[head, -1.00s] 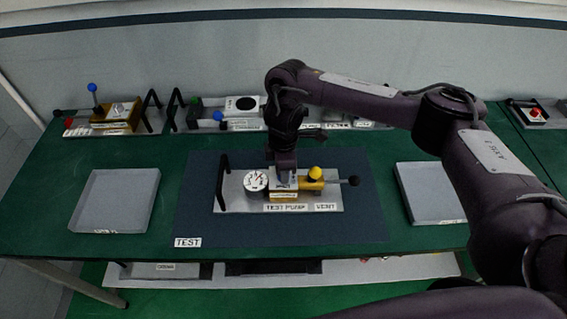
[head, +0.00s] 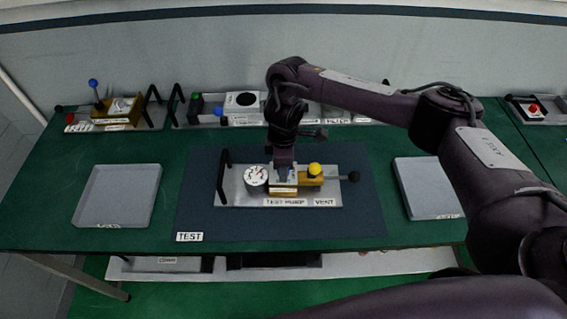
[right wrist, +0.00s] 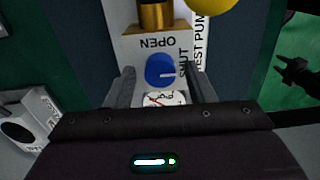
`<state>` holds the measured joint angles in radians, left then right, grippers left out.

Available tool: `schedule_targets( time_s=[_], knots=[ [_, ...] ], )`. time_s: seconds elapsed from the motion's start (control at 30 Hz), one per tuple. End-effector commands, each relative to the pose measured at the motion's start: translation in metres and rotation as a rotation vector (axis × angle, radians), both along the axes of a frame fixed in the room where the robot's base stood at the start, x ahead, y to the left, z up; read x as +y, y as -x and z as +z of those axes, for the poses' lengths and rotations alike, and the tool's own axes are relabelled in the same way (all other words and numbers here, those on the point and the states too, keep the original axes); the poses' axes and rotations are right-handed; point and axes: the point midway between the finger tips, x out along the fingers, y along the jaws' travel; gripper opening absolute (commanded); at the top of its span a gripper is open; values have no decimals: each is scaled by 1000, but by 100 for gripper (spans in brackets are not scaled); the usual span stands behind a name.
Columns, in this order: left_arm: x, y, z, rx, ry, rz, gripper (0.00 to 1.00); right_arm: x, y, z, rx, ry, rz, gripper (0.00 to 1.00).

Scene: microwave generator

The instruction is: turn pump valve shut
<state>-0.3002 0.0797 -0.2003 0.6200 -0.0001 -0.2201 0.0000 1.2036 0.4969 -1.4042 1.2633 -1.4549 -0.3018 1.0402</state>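The test pump unit (head: 235,198) lies on the dark mat, with a round gauge, a yellow knob and VENT and TEST PUMP labels. Its blue valve knob (right wrist: 160,70) shows in the right wrist view, beside the printed words OPEN and SHUT. A pale line on the knob points toward the SHUT side. My right gripper (right wrist: 163,88) is open, one finger on each side of the knob with gaps showing. In the head view the right gripper (head: 284,172) is over the unit and mostly hides the knob. My left gripper (right wrist: 288,72) appears only in the right wrist view, spread and empty.
The gauge (head: 256,176) stands close left of my right gripper, and the yellow ball (head: 315,169) close right. A black handle (head: 222,173) rises at the unit's left end. Grey trays (head: 118,195) and (head: 430,188) flank the mat. Other units line the back.

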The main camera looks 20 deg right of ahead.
Motion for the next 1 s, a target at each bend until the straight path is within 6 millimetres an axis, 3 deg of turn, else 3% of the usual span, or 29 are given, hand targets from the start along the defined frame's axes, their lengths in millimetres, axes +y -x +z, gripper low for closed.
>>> schedule_targets(
  time_s=[0.33,0.7,1.0],
  knots=[
    [0,0,1,0,0,0,40,0,0,4,-1,0,2,52],
    [0,0,9,0,0,0,40,0,-1,59,-4,1,3,52],
    [0,0,10,0,0,0,40,0,1,77,0,1,1,52]
  ],
)
